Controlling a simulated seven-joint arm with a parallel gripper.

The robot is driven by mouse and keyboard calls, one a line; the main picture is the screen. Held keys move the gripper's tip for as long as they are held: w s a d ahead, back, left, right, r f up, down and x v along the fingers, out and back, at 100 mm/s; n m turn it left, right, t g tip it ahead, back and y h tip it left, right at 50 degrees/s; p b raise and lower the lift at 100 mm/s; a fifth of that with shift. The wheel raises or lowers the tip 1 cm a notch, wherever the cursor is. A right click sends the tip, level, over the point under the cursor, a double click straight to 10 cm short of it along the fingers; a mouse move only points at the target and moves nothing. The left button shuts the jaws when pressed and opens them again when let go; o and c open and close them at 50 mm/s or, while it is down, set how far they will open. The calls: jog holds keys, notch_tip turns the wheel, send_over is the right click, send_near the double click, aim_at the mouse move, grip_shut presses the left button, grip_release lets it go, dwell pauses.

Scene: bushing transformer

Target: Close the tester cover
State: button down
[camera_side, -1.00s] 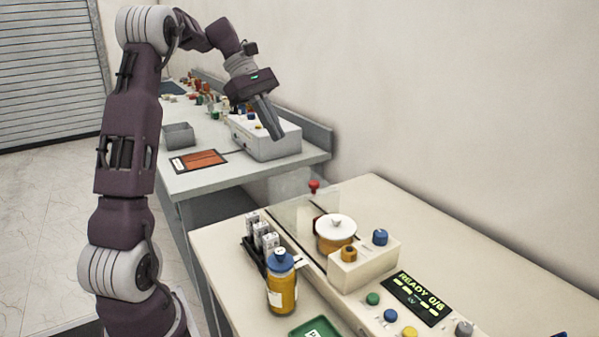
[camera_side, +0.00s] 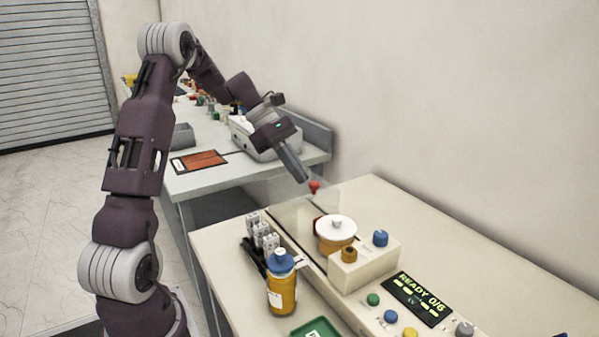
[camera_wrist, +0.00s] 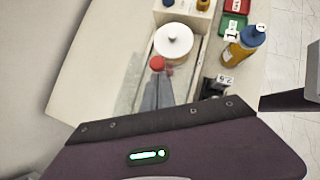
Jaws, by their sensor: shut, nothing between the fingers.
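The tester cover (camera_side: 290,216) is a clear panel standing upright at the back end of the tester (camera_side: 368,262), with a red knob (camera_side: 314,187) at its top edge. My gripper (camera_side: 303,179) is shut and empty, its fingertips just above and left of the red knob in the side view. In the wrist view the fingertips (camera_wrist: 157,80) reach the red knob (camera_wrist: 157,63); I cannot tell whether they touch it. A white-lidded orange pot (camera_side: 336,232) sits on the tester in front of the cover. The display reads READY 0/6.
A yellow bottle with a blue cap (camera_side: 282,284) and a black rack of small blocks (camera_side: 262,240) stand left of the tester. A green tray (camera_side: 318,330) lies at the front. A grey bench (camera_side: 240,172) stands behind. The table right of the tester is clear.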

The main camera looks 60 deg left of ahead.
jog(key=shift+w+d, duration=0.1)
jog(key=shift+d, duration=0.15)
jog(key=d, duration=1.3)
jog(key=shift+d, duration=0.35)
jog(key=a, duration=0.1)
jog(key=s+a, duration=0.1)
jog(key=a, duration=0.1)
jog(key=shift+s+a+r, duration=0.25)
jog(key=shift+s+r, duration=0.05)
jog(key=shift+r, duration=0.05)
jog(key=v, duration=1)
jog(key=s+d+r+m+g+y, duration=0.1)
jog(key=s+d+m+y, duration=0.2)
jog(key=s+d+m, duration=0.6)
jog(key=s+d+f+m+t+y, duration=0.3)
jog(key=s+d+m, duration=0.3)
jog(key=s+m, duration=0.4)
jog(key=m+y, duration=0.1)
jog(key=m, duration=0.3)
jog(key=shift+s+d+f+m, duration=0.2)
jog(key=shift+s+d+m, duration=0.1)
jog(key=shift+d, duration=0.1)
